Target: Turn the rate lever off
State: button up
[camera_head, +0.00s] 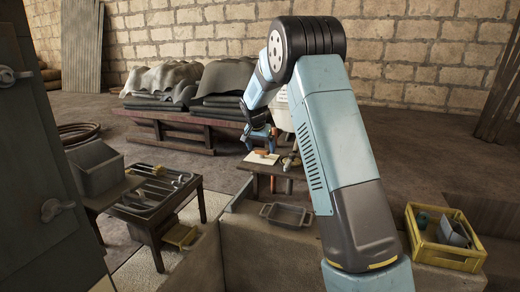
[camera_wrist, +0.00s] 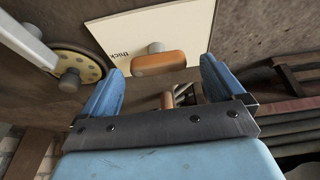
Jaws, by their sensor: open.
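An orange-brown handle on a short grey stem, apparently the rate lever (camera_wrist: 158,64), lies in front of a cream card (camera_wrist: 185,30) with the partly visible word "thick". My gripper (camera_wrist: 162,67) is open. Its two blue fingers stand on either side of the handle in the picture, with gaps on both sides; I cannot tell how deep the handle lies between them. In the head view, the small orange lever (camera_head: 262,153) shows by the pale card (camera_head: 255,159), and my gripper (camera_head: 270,137) is close above it.
A brass wheel (camera_wrist: 78,68) with a dark rim and a pale bar (camera_wrist: 28,40) are left of the card. A copper-coloured peg (camera_wrist: 167,99) shows between the fingers. A tool table (camera_head: 155,200), grey tray (camera_head: 286,215) and yellow crate (camera_head: 445,238) stand nearer.

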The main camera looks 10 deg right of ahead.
jog(key=shift+w+d+f, duration=0.15)
jog(key=shift+f, duration=0.3)
jog(key=c, duration=1)
jog(key=shift+c, duration=0.2)
